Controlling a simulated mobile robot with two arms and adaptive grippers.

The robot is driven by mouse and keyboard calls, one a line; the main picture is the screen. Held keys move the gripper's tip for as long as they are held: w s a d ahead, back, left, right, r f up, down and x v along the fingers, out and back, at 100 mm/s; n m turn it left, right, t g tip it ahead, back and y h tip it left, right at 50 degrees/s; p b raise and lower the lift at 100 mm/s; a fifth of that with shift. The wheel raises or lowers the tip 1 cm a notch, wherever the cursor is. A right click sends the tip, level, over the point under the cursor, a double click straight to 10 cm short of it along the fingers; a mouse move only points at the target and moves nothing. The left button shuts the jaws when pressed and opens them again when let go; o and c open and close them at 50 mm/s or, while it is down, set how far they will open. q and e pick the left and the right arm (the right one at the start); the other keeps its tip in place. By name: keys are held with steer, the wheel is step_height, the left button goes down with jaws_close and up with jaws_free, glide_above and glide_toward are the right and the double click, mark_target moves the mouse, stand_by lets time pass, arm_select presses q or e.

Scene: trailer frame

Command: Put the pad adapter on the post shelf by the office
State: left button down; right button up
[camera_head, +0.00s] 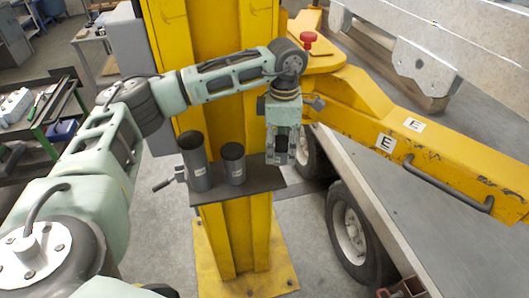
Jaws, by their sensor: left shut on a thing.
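The post shelf (262,186) is a dark plate on the front of the yellow post (232,225). Two dark grey cylinders with small labels stand upright on its left half: a tall one (195,163) and a shorter one (233,164). My left gripper (281,160) points down over the right end of the shelf, beside the shorter cylinder. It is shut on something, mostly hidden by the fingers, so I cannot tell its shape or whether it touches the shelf. My right gripper is out of view.
A yellow arm (398,140) marked E, with a black handle, reaches right over the trailer deck (430,215). A trailer wheel (350,230) is right of the post. A lever (165,183) sticks out left of the shelf. A tool cart (45,130) stands at left.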

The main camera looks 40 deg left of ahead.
arm_select(q)
steer(key=a, duration=0.1)
steer(key=a+f, duration=0.1)
steer(key=s+a+f+p, duration=0.1)
steer(key=shift+a, duration=0.15)
step_height(320, 180, down, 3)
steer(key=shift+f+p, duration=0.2)
steer(key=shift+p, duration=0.8)
steer(key=shift+w+f, duration=0.1)
steer(key=shift+f, duration=0.35)
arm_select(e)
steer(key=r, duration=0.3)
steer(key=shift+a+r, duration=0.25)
arm_select(q)
steer(key=shift+f, duration=0.1)
steer(key=c, duration=1)
jaws_free()
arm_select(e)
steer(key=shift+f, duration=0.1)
